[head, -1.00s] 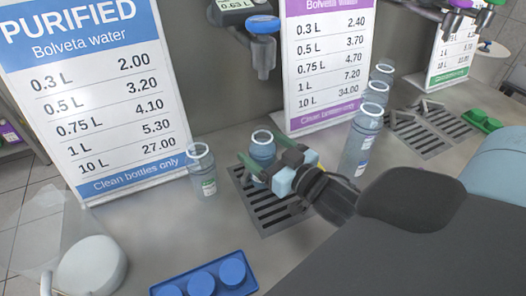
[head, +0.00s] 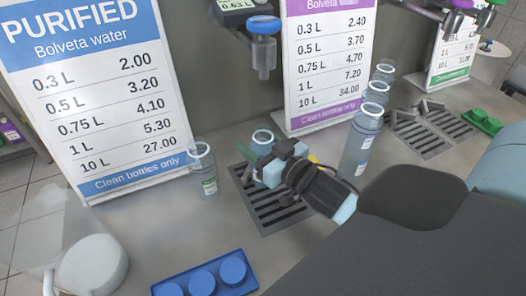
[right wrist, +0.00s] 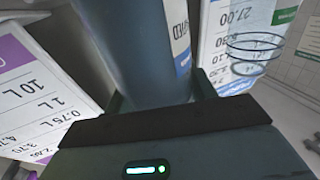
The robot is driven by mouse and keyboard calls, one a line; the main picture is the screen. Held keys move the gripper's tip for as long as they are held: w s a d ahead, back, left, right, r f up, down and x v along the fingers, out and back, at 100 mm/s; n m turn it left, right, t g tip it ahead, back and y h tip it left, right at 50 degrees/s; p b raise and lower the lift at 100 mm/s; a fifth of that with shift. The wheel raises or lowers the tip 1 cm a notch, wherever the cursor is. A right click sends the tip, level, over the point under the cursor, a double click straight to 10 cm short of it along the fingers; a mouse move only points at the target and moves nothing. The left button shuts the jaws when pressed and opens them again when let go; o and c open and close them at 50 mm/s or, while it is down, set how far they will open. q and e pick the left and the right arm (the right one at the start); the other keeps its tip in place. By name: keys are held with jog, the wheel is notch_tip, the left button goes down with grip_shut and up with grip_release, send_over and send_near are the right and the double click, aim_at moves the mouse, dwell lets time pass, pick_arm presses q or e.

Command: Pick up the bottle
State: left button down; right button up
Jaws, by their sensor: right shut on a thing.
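A clear bluish bottle (head: 262,139) with a pale rim stands over the metal drain grate in the head view, under the blue-topped tap. My right gripper (head: 259,163) is shut on this bottle and hides most of its body and its base. In the right wrist view the bottle (right wrist: 143,50) rises large between the two fingers (right wrist: 160,95). I cannot tell whether its base touches the grate. My left gripper is not in view.
Another bottle with a green label (head: 204,172) stands just left of the grate (head: 272,208). Several bottles (head: 361,145) stand in a row to the right. A blue cap tray (head: 240,284) lies at the front. The tap (head: 263,50) hangs above. Price signs (head: 95,90) stand behind.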

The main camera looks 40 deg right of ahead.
aim_at(257, 129)
jog(key=shift+r, duration=0.15)
